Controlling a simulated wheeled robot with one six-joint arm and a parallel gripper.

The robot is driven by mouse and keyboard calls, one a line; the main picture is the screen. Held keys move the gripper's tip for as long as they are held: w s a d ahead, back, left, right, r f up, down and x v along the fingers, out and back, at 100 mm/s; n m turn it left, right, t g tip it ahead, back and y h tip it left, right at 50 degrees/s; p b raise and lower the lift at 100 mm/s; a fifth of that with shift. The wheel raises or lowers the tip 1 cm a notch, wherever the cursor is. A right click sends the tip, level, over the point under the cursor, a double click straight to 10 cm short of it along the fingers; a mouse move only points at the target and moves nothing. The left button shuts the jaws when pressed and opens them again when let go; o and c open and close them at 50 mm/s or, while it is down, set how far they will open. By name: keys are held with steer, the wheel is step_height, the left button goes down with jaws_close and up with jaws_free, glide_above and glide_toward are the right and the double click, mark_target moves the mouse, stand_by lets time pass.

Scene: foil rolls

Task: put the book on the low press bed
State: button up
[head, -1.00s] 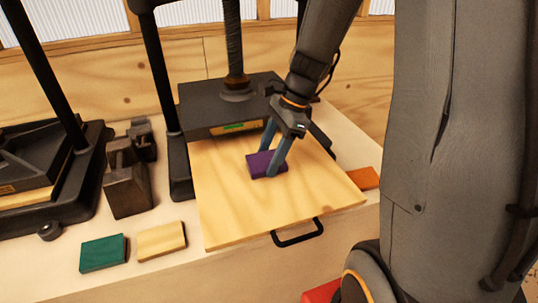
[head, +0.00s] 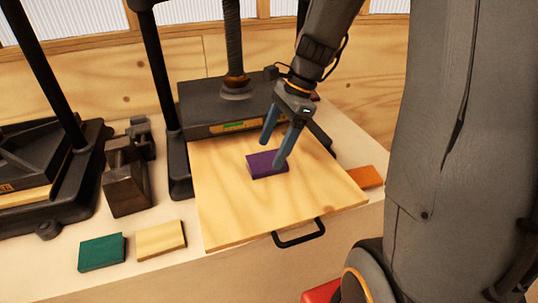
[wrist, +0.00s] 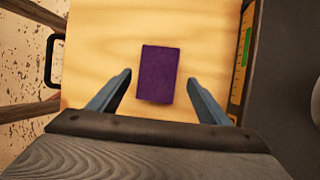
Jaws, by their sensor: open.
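A purple book (head: 262,164) lies flat on the pale wooden press bed (head: 235,215), near the middle of the board. The bed sticks out in front of the press and has a black handle (head: 299,234) at its front edge. My gripper (head: 272,152) is open just above and behind the book, its blue fingers apart and empty. In the wrist view the book (wrist: 158,74) lies on the board beyond and between the two open fingertips (wrist: 160,82), with clear gaps on both sides.
A green book (head: 102,252) and a cream book (head: 161,240) lie on the bench to the left. An orange book (head: 366,177) lies right of the bed. Dark metal weights (head: 125,178) and another press (head: 45,180) stand at the left. The dark press plate (head: 225,108) is behind the book.

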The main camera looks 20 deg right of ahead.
steer(key=b+v, duration=0.1)
steer(key=v, duration=0.8)
